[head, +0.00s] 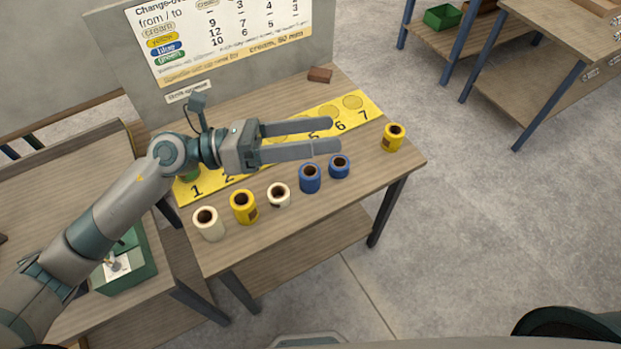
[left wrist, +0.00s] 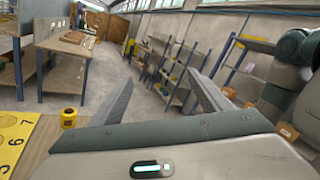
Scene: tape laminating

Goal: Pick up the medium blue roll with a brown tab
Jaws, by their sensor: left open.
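Two blue rolls stand upright near the front edge of the table: a larger blue roll (head: 310,182) and, just right of it, a smaller blue roll (head: 339,170). Both have dark brown cores; I cannot clearly tell a brown tab on either. My left gripper (head: 333,134) is open and empty, its fingers pointing right, above the table and behind the blue rolls in the picture. In the left wrist view its open fingers (left wrist: 165,97) show with no roll between them. My right gripper is not in view.
Cream rolls (head: 209,227) (head: 278,199) and a yellow roll (head: 243,211) stand left of the blue ones. Another yellow roll (head: 392,140) stands at the table's right end. A yellow numbered strip (head: 372,105) lies behind, partly under my arm. A brown block (head: 320,75) lies at the back.

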